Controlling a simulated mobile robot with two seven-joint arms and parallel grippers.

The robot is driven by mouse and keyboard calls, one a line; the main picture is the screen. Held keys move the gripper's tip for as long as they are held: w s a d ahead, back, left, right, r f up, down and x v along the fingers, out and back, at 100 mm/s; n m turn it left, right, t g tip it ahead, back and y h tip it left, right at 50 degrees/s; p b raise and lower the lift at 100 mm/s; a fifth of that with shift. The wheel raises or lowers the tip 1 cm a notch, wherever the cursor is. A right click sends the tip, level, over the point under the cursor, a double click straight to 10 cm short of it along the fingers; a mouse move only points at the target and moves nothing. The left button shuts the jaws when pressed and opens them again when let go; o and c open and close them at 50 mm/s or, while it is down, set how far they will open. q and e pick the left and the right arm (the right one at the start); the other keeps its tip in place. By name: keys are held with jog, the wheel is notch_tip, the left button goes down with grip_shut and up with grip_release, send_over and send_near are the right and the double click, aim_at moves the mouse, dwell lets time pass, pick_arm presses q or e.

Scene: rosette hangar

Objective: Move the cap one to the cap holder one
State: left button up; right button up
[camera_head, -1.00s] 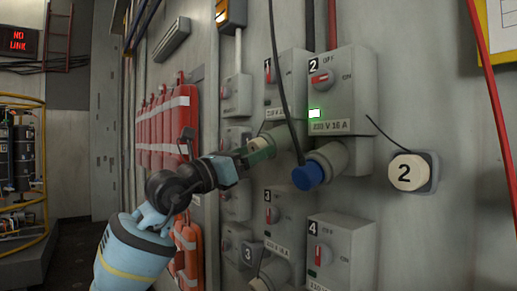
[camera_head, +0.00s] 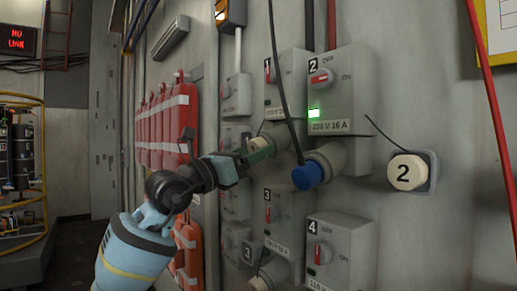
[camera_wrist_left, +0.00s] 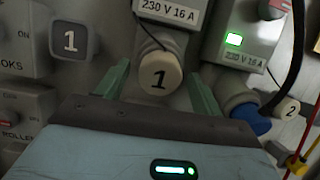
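Cap one (camera_wrist_left: 158,74) is a round cream cap marked 1 on the socket under a grey switch box. In the head view it is mostly hidden behind the fingers of my left gripper (camera_head: 262,149). In the left wrist view the two green fingers of my left gripper (camera_wrist_left: 160,84) stand apart, one on each side of cap one, with gaps visible. Cap holder one (camera_wrist_left: 69,40) is a dark grey square marked 1 on the wall, left of the cap, with no cap on it. I cannot make it out in the head view. My right gripper is not in view.
Switch box 2 (camera_head: 347,78) has a lit green lamp and a blue plug (camera_head: 308,176) in its socket. Cap two (camera_head: 406,172) sits in its holder at the right. A black cable (camera_head: 279,75) hangs close to the gripper. Boxes 3 and 4 are below.

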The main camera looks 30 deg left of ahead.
pick_arm(q)
jog(key=c, duration=1.2)
jog(key=shift+f, duration=0.1)
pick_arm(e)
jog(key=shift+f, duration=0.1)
